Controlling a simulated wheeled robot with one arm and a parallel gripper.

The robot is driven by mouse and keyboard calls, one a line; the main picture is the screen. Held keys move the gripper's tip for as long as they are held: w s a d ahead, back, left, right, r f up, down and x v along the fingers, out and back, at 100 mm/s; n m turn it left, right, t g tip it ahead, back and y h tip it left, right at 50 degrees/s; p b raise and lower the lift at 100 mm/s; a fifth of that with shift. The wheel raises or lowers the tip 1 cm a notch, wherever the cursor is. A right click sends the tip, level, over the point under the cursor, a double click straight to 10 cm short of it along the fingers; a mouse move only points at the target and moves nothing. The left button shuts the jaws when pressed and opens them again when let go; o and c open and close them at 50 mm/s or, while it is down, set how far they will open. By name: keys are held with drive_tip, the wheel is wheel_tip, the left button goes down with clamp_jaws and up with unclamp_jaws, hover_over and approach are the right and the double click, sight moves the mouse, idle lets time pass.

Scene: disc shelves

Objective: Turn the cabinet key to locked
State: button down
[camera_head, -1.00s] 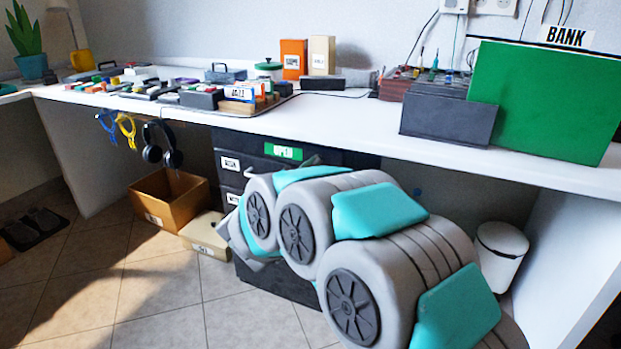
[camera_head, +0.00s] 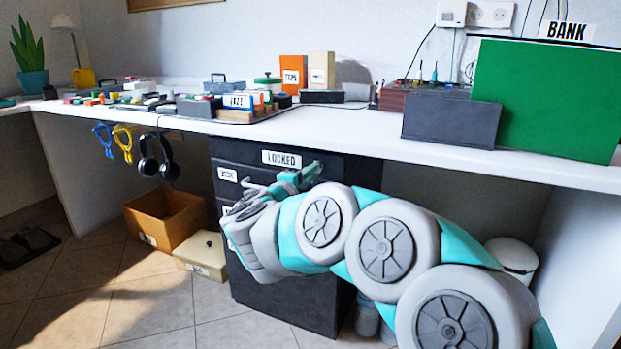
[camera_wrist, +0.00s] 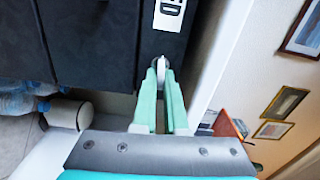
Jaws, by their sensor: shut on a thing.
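The dark cabinet (camera_head: 262,300) stands under the desk. The label on its upper front (camera_head: 282,158) is white and reads LOCKED. In the head view my gripper (camera_head: 306,174) is at the cabinet's upper right front, partly hidden by my arm. In the wrist view my gripper's green fingers (camera_wrist: 161,78) point at the cabinet front and are shut on the key, whose pale round part (camera_wrist: 162,62) shows between the fingertips. The rest of the key and the keyhole are hidden.
The white desk top (camera_head: 350,128) lies above the cabinet. An open cardboard box (camera_head: 165,222) and a small cream box (camera_head: 202,253) stand on the floor to the left. A white bin (camera_head: 512,258) stands to the right, behind my arm.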

drive_tip(key=shift+d+m, duration=0.1)
drive_tip(key=shift+m, duration=0.4)
drive_tip(key=c, duration=1)
unclamp_jaws()
drive_tip(key=shift+o, duration=0.2)
drive_tip(key=p+v, duration=0.1)
drive_tip(key=v, duration=0.7)
drive_tip(key=shift+w, duration=0.1)
